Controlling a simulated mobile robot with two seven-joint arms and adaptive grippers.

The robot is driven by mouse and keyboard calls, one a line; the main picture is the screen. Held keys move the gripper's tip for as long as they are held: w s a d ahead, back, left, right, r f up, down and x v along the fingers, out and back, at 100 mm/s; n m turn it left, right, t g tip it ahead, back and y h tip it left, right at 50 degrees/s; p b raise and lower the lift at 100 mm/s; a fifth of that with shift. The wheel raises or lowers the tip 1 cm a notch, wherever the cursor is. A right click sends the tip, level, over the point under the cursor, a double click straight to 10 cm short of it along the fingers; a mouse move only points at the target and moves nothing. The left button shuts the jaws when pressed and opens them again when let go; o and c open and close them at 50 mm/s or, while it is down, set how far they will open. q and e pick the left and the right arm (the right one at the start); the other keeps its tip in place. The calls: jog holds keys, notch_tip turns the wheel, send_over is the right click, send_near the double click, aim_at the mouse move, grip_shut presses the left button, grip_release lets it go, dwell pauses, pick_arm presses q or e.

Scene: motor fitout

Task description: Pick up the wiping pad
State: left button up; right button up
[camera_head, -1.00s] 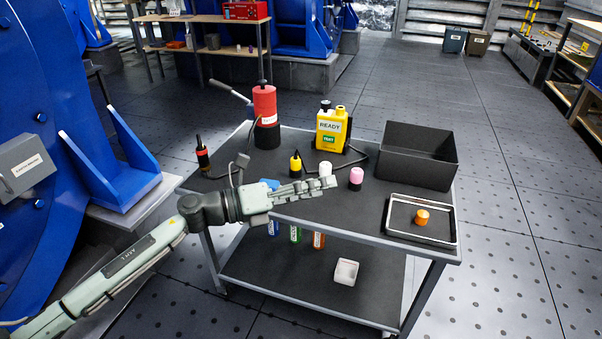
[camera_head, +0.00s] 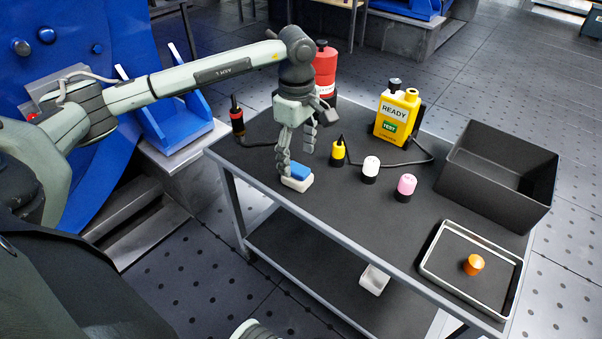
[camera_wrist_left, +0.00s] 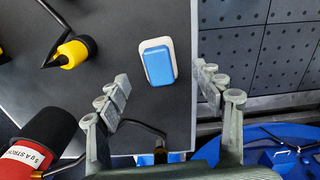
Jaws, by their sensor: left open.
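The wiping pad (camera_head: 297,179) is a small block, blue on top and white below, lying on the dark cart top near its left front edge. It also shows in the left wrist view (camera_wrist_left: 158,66), near the cart's edge. My left gripper (camera_head: 296,166) points down over the pad. In the left wrist view its two fingers (camera_wrist_left: 163,90) are spread wide, with the pad between their lines and a little beyond the tips. The fingers are open and hold nothing. In the head view one finger overlaps the pad, so contact is unclear there. My right gripper is not seen.
The cart top (camera_head: 340,205) also holds a yellow-topped item (camera_head: 338,153), white (camera_head: 370,170) and pink (camera_head: 406,187) capped items, a yellow tester (camera_head: 397,118), a red cylinder (camera_head: 325,72), a black bin (camera_head: 490,190) and a tray (camera_head: 430,268) with an orange knob (camera_head: 473,265).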

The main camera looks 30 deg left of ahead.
aim_at(297, 167)
pick_arm(q)
notch_tip(297, 167, down, 4)
jog(key=shift+a, duration=0.1)
jog(key=shift+f, duration=0.45)
jog(key=shift+w, duration=0.1)
jog(key=c, duration=1.2)
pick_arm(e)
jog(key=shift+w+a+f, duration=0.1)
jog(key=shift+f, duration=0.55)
pick_arm(q)
jog(key=shift+c, duration=0.2)
notch_tip(297, 167, up, 4)
jog(key=shift+a+r, duration=0.15)
jog(key=shift+r, duration=0.1)
jog(key=s+a+r+b, duration=0.1)
jog(key=s+a+r, duration=0.5)
jog(key=s+a, duration=0.2)
jog(key=shift+a+r, duration=0.15)
jog(key=shift+r, duration=0.15)
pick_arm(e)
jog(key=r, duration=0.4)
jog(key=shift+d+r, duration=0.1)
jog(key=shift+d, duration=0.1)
